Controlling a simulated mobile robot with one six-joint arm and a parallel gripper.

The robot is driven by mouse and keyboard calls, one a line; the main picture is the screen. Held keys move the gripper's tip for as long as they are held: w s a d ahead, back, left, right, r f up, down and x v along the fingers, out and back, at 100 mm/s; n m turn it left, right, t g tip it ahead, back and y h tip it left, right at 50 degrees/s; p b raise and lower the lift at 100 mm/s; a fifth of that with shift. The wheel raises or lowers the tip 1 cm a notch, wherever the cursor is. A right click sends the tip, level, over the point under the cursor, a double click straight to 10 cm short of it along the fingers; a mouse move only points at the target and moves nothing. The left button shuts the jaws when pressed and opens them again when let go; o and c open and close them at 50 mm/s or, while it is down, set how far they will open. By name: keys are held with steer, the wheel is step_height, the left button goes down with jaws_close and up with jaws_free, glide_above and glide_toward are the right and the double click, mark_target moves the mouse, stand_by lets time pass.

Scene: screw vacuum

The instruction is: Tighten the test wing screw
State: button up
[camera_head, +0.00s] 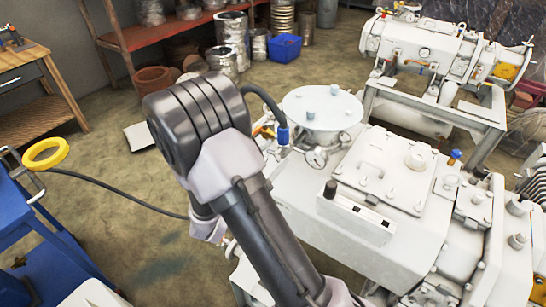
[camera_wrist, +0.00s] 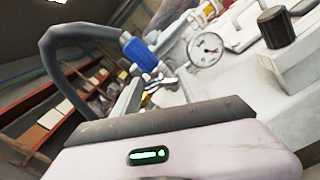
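In the wrist view, a small metallic piece with wing-like ends (camera_wrist: 160,81) sits below the blue hose fitting (camera_wrist: 139,53); it looks like the wing screw, but it is too small to be sure. The pale body of my gripper (camera_wrist: 170,150), with a green light, fills the bottom of this view. A grey, finger-like part shows just left of the metallic piece. Whether they touch is unclear. In the head view, the blue fitting (camera_head: 283,136) stands on the white vacuum machine (camera_head: 290,190). My arm hides my gripper there, and I cannot make out the screw.
A dark hose (camera_head: 262,96) runs from the blue fitting. A pressure gauge (camera_head: 317,157) and a round lidded vessel (camera_head: 322,106) are close by.

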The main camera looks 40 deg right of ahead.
steer(key=shift+o, duration=0.9)
steer(key=p+v, duration=0.4)
steer(key=v, duration=1.3)
steer(key=shift+s+a, duration=0.15)
steer(key=shift+a, duration=0.05)
